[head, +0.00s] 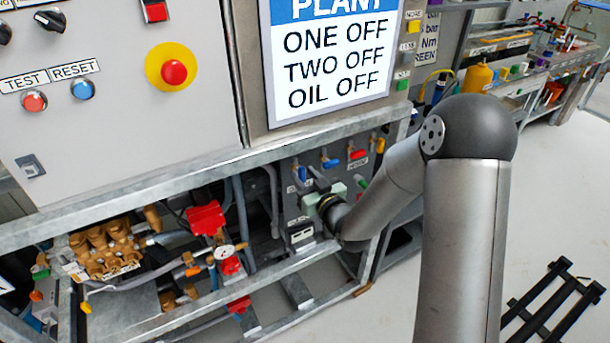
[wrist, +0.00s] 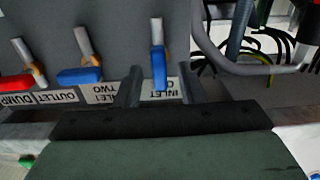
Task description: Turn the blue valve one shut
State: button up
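The valve labelled inlet one has a blue lever (wrist: 159,70), which points in line with its silver pipe. It also shows in the head view as a blue lever (head: 302,173) at the panel's left. My gripper (wrist: 160,88) is open, with one finger on each side of the lever's free end and a gap on both sides. In the head view my gripper (head: 313,183) is in front of the valve panel, its fingertips hard to make out. The inlet two blue lever (wrist: 80,76) lies crosswise to its pipe; it also shows in the head view (head: 330,163).
The wrist view is upside down. Dark hoses and a bent grey pipe (wrist: 215,60) are on the other side. In the head view, a metal frame beam (head: 220,170) runs above the valves.

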jog(key=shift+w+a, duration=0.15)
jog(key=shift+w, duration=0.05)
jog(key=shift+c, duration=0.2)
grip_shut()
